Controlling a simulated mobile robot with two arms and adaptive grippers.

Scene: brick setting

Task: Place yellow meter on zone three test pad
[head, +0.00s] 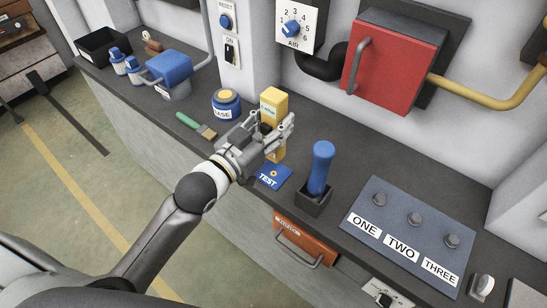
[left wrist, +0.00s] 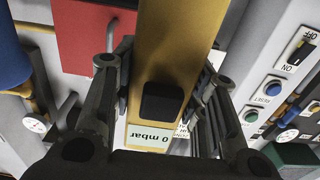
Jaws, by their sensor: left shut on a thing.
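The yellow meter (head: 273,104) stands upright at the middle of the dark counter, just behind the blue pad marked TEST (head: 272,177). My left gripper (head: 274,135) is shut around its middle, partly hiding it. I cannot tell whether its base touches the counter. In the left wrist view the yellow meter (left wrist: 180,35) lies between both fingers, with a dark patch and a "0 mbar" display upside down. A grey panel (head: 395,225) with knobs labelled ONE, TWO and THREE lies to the right. My right gripper is not in view.
A blue-handled tool stands in a dark holder (head: 316,200) right of the pad. A blue round tin (head: 226,104) and a green-handled brush (head: 195,124) lie left of the gripper. A red box (head: 392,65) is on the wall behind. An orange drawer (head: 304,243) is below the counter.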

